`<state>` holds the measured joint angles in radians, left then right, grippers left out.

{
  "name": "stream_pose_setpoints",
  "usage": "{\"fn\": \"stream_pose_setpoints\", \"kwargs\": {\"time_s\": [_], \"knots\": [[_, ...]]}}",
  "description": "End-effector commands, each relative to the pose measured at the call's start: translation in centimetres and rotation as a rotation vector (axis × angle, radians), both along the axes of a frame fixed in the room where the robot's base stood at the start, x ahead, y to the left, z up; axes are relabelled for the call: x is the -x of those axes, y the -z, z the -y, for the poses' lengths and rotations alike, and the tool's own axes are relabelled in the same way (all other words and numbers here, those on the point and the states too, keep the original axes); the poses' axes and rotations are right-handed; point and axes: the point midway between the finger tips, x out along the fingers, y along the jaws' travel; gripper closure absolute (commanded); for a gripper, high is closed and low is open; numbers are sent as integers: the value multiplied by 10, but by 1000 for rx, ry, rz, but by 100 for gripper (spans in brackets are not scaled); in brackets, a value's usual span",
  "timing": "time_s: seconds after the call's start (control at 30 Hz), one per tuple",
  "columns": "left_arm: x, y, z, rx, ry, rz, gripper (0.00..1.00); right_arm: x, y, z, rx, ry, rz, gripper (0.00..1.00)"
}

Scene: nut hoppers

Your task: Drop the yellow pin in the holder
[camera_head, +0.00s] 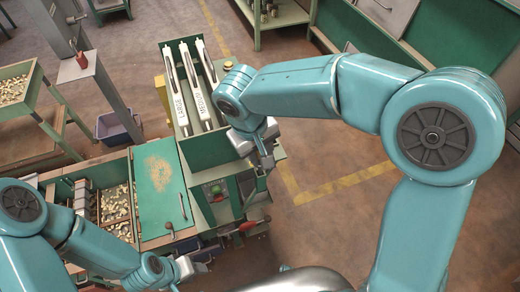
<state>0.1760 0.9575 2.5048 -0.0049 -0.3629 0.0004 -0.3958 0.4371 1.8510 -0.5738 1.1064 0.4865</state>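I cannot make out a yellow pin for certain in the head view, and no part is clearly a holder. A small yellow piece (161,96) shows at the left side of the tall green hopper box (212,151); I cannot tell what it is. My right gripper (266,158) is over the right side of the green machine, just right of the hopper box. Its fingers are small and partly hidden by its own wrist. My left gripper (198,267) is low, near the front of the workbench. Whether either gripper is open or holds something is unclear.
White labelled rails (190,85) stand in the hopper box. A green cart (50,113) and a purple bin (118,128) stand left. The floor (330,160) at right is open.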

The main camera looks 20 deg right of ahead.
Motion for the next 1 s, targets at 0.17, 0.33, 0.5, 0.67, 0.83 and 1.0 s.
{"fn": "stream_pose_setpoints", "kwargs": {"time_s": [0.17,0.33,0.5,0.67,0.83,1.0], "knots": [[0,8,0,0,0,0,55,0,9,0,0,0,0,99],[0,14,0,0,0,0,55,0,16,0,0,0,0,99],[0,19,0,0,0,0,55,0,23,0,0,0,0,99],[0,24,0,0,0,0,55,0,29,0,0,0,0,99],[0,29,0,0,0,0,55,0,34,0,0,0,0,99],[0,28,0,0,0,0,55,0,34,0,0,0,0,99]]}}
